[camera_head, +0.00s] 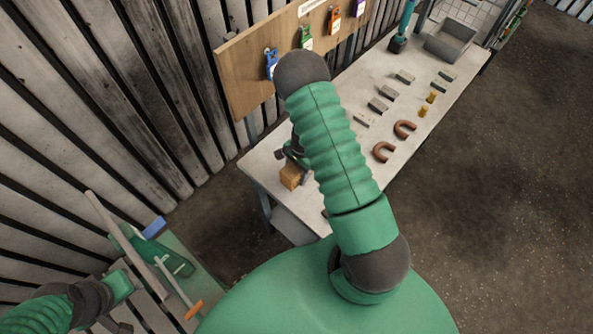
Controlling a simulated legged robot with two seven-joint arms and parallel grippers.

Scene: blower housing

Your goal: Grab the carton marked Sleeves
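A small brown box (291,176) sits at the near left corner of the grey workbench. It may be the Sleeves carton, but I can read no marking on it. A dark gripper, seemingly my right one (289,152), is just above and behind the box, partly hidden by my green ribbed arm. I cannot tell whether its fingers are open or touch the box. My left arm enters at the lower left. The dark end of my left gripper (119,327) shows at the bottom edge, and its fingers are not clear.
The workbench (405,120) holds two brown U-shaped pieces (394,141), several small grey blocks and a grey bin (450,41). A wooden board (250,78) with coloured tags stands along its back. A lower surface at left holds an orange-handled tool (193,309). Floor at right is clear.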

